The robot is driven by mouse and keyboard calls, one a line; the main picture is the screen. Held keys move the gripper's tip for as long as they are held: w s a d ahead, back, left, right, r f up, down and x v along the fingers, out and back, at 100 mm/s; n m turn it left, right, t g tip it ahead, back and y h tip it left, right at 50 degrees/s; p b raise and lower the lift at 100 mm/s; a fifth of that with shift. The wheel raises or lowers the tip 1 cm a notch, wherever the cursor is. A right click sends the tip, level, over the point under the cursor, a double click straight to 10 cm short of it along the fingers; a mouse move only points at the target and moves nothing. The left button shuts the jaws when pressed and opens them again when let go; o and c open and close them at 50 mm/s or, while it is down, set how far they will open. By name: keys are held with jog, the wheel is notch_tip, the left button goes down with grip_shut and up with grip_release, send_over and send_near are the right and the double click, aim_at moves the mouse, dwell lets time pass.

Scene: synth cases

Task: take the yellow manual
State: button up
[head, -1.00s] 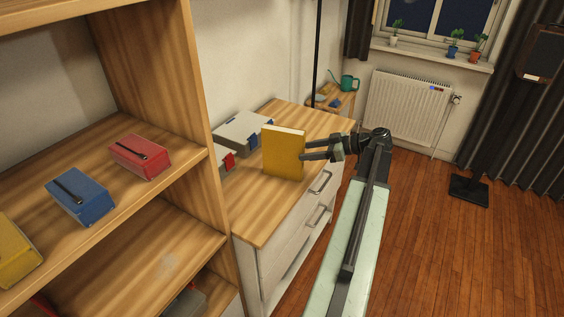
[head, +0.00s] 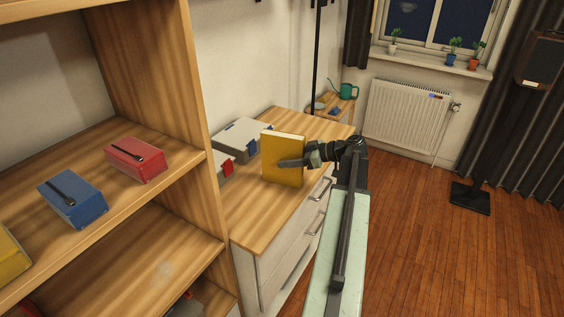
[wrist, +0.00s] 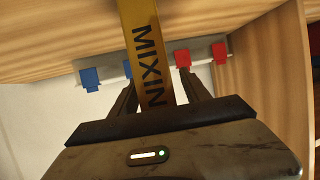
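The yellow manual (head: 283,170) stands upright on the wooden top of a white-fronted drawer unit. In the wrist view its yellow spine (wrist: 145,45) shows dark letters "MIXIN". The other finger is hidden behind the manual in the head view. In the wrist view the fingers (wrist: 158,92) stand on both sides of the spine, with a narrow gap on the right, so the gripper looks open around the manual.
Grey binders with blue (head: 253,140) and red (head: 222,168) tabs lie behind and left of the manual. A tall wooden shelf (head: 150,85) with blue (head: 72,198) and red (head: 135,160) boxes stands at left. The floor (head: 430,250) at right is mostly clear.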

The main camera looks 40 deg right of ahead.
grip_shut()
dwell(1.2)
